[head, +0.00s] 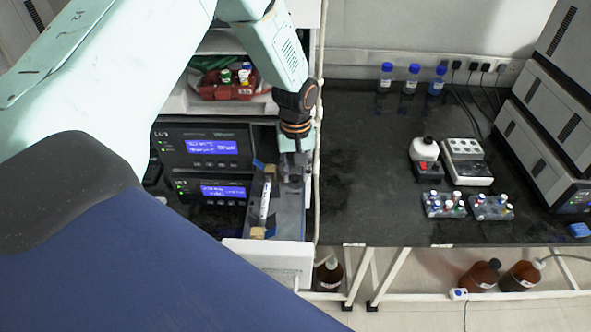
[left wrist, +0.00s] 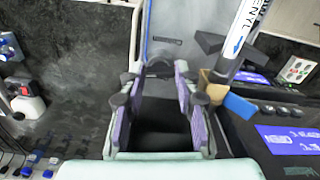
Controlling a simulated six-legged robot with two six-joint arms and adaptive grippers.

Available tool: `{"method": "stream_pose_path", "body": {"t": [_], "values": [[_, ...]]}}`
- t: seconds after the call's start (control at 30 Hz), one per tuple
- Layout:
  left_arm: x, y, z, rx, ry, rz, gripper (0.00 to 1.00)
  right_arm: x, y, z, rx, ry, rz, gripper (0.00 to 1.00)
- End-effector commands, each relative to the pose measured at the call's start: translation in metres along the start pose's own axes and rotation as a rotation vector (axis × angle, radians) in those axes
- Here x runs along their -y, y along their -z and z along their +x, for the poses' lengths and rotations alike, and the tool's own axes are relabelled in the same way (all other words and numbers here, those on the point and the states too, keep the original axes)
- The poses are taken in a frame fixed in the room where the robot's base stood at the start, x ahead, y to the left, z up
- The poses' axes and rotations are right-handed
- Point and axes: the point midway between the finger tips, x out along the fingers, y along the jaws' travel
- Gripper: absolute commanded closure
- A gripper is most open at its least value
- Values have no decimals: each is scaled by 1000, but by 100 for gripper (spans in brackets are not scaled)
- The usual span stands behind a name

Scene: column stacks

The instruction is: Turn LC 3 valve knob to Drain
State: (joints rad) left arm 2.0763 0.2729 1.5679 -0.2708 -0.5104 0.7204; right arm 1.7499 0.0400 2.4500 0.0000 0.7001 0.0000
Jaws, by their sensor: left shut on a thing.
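My left gripper (head: 292,163) reaches down to the front of the instrument stack, right of the blue displays. In the left wrist view, its two purple-padded fingers (left wrist: 159,74) are closed around a small dark part, the valve knob (left wrist: 158,66), on a grey panel. The fingers cover most of the knob, and its pointer and the Drain mark cannot be read. In the head view the gripper hides the knob. A white labelled column (head: 265,201) stands beside it; it also shows in the left wrist view (left wrist: 243,27). My right gripper is not in view.
Two black modules with blue displays (head: 211,148) stand left of the gripper. A white drawer front (head: 270,262) juts out below. A white tube (head: 319,120) runs close on the right. The black bench (head: 365,190) beyond is mostly clear, with vial racks (head: 444,205) farther right.

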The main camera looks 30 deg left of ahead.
Motion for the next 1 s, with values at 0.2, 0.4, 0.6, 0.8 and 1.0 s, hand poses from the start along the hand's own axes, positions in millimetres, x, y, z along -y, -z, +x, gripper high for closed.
{"method": "stream_pose_path", "body": {"t": [0.2,0.4,0.6,0.8,1.0], "values": [[-2,4,-3,-9,-7,-202,100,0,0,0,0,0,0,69],[-2,4,-4,-9,-8,-370,100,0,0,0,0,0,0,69],[-2,4,-4,-8,-9,-498,100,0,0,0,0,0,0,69],[-2,4,-4,-8,-9,-581,100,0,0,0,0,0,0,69],[-2,4,-4,-8,-9,-619,100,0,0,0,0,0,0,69]]}}
